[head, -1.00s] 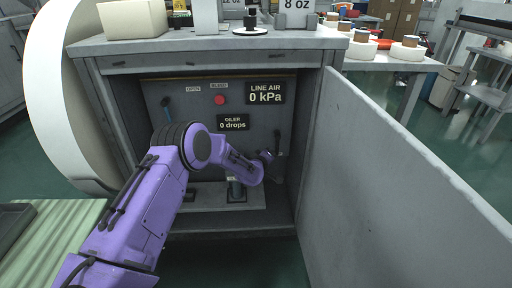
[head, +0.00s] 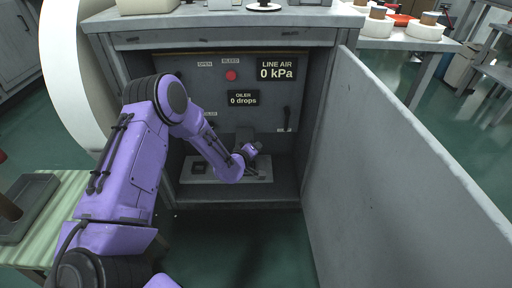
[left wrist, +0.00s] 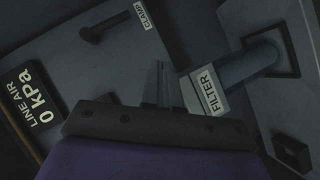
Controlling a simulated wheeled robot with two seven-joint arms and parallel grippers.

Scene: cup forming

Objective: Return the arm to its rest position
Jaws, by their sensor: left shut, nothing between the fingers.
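My left arm (head: 135,165) is purple and reaches from the left into an open grey cabinet (head: 310,190). Its gripper (head: 257,171) is low inside, in front of the back panel and near the pale base plate; the wrist partly hides it. In the left wrist view the fingers (left wrist: 162,85) are together and hold nothing. A dark cylinder labelled FILTER (left wrist: 240,75) stands just beside the fingers in that view; I cannot tell whether they touch. My right gripper does not show.
The open cabinet door (head: 400,170) stands to the right of the arm. The panel carries a red button (head: 231,75), a LINE AIR display (head: 277,69) reading 0 kPa and a dark lever (head: 287,119). A dark tray (head: 28,210) lies at the left.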

